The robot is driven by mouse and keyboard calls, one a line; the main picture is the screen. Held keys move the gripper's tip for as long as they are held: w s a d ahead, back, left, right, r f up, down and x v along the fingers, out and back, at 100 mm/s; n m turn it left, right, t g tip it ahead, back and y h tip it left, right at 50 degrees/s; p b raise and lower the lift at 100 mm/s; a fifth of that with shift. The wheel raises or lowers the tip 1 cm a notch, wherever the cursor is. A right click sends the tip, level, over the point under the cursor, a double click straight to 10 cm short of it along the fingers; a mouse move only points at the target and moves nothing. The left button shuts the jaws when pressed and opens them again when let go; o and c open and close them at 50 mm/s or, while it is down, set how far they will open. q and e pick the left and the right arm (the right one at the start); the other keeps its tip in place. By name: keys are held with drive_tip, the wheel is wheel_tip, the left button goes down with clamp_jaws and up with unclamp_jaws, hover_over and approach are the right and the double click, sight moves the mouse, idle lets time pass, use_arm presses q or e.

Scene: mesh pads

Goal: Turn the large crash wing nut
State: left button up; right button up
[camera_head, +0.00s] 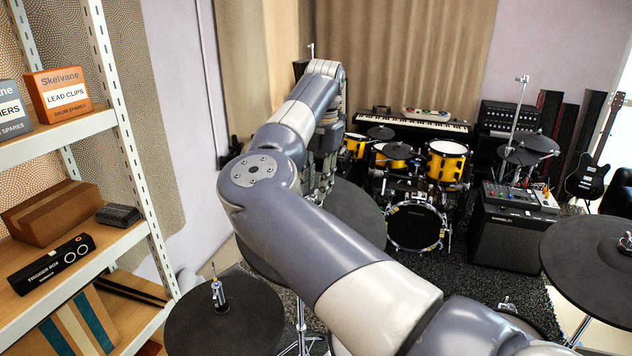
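My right arm reaches from the bottom right up across the middle. Its gripper (318,190) is small and dark, pointing down over a dark round cymbal pad (358,215). My forearm and the gripper cover part of this pad. No wing nut shows there, and I cannot tell whether the fingers are open or touch anything. Another dark pad (232,325) at the lower left has a metal post with a small fitting (218,294) at its centre. My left gripper is out of view.
A white-framed shelf (125,135) with boxes stands close on the left. A yellow drum kit (415,225), a keyboard (410,122), an amplifier with a mixer (505,235) and a guitar (592,160) stand behind. Dark carpet (480,290) shows between the drum kit and right pad.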

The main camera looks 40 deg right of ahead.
drive_tip(key=shift+f, duration=0.55)
clamp_jaws()
drive_tip(key=shift+m, duration=0.4)
